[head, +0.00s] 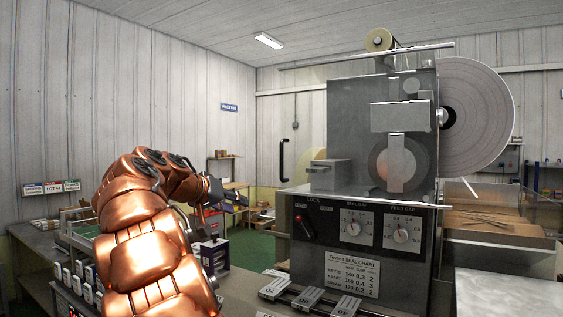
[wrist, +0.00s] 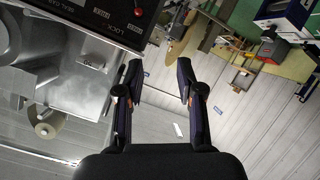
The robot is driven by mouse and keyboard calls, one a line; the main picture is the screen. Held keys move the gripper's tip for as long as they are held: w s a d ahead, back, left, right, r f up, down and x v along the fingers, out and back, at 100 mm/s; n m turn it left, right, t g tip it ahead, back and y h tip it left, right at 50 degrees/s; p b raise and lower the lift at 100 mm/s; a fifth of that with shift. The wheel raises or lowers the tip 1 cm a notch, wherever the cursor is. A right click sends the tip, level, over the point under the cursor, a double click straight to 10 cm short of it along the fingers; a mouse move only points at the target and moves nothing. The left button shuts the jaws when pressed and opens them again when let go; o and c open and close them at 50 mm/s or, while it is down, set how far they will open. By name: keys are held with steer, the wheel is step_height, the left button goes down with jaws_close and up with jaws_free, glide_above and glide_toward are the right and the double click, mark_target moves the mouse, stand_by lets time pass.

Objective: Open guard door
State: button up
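The wrapping machine (head: 382,130) stands on the right in the head view. A black bar handle (head: 283,160) stands upright just left of it, seemingly on a clear guard door whose panel I can barely make out. A red lock knob (head: 306,228) is on the machine's dark front panel; it also shows at the top of the wrist view (wrist: 138,12). My gripper (head: 214,190) is left of the handle and apart from it. In the wrist view my gripper (wrist: 158,72) has its fingers spread, with nothing between them. I cannot pick out the handle there.
A large white film reel (head: 478,110) is mounted at the machine's right. A row of small boxes (head: 82,275) lies on the counter at lower left. Flat labelled blocks (head: 311,298) sit before the machine. Open air lies between my gripper and the handle.

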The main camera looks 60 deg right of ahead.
steer(key=d+r+m+h, duration=0.2)
steer(key=d+r+m, duration=0.1)
steer(key=d+r, duration=0.25)
step_height(320, 180, up, 6)
steer(key=f+m+g+h+p, duration=0.1)
steer(key=m+g+h+p, duration=0.15)
steer(key=m, duration=0.25)
glide_above(282, 176)
steer(key=shift+w+d+r+b, duration=0.2)
steer(key=shift+d+r+b, duration=0.05)
steer(key=shift+b, duration=0.15)
jaws_close()
